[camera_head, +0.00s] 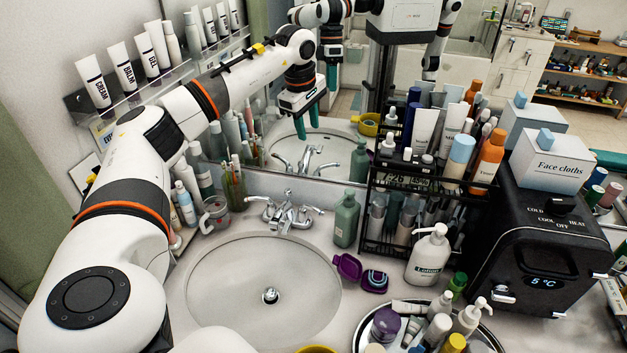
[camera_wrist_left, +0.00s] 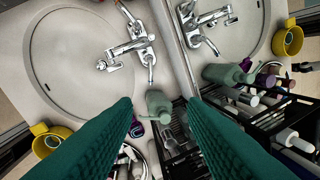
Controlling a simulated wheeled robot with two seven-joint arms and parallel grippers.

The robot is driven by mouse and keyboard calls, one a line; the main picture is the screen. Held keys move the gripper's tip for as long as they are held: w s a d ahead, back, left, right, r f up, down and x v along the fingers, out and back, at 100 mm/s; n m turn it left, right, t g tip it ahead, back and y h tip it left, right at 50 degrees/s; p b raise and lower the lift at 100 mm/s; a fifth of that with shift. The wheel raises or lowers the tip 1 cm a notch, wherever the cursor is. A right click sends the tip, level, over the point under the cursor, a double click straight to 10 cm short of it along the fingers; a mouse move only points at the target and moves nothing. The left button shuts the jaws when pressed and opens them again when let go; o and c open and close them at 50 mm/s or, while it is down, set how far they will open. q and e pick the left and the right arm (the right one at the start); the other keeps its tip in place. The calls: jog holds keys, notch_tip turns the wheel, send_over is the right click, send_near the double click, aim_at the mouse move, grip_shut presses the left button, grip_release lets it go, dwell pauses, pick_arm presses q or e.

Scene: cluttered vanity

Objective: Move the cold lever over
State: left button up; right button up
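The chrome tap (camera_head: 284,212) stands behind the sink basin (camera_head: 225,290), with a lever to the left (camera_head: 258,199) and one to the right (camera_head: 312,208). No mark telling which is cold is readable. The wrist view shows the tap (camera_wrist_left: 140,42) at upper left, with a lever near the green bottle (camera_wrist_left: 158,104). My left gripper (camera_head: 310,112) hangs well above the tap, in front of the mirror. Its teal fingers (camera_wrist_left: 160,104) are spread apart and empty, touching nothing. My right gripper is not directly in view.
A green bottle (camera_head: 346,220) stands right of the tap, beside a black wire rack (camera_head: 400,215) full of bottles. A black cooler box (camera_head: 535,255) reads "COLD, COOL, OFF, HEAT". A purple case (camera_head: 348,266) lies near the basin. The mirror duplicates the tap and arms.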

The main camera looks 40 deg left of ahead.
pick_arm(q)
notch_tip(320, 180, down, 5)
jog(key=b, duration=1.5)
send_near(314, 208)
jog(key=f, duration=0.2)
jog(key=w+f+p, duration=0.1)
jog(key=f, duration=0.5)
jog(key=shift+w+a+f+p, duration=0.15)
jog(key=shift+w+f+p, duration=0.05)
jog(key=shift+w+p, duration=0.2)
jog(key=shift+c, duration=0.6)
grip_shut()
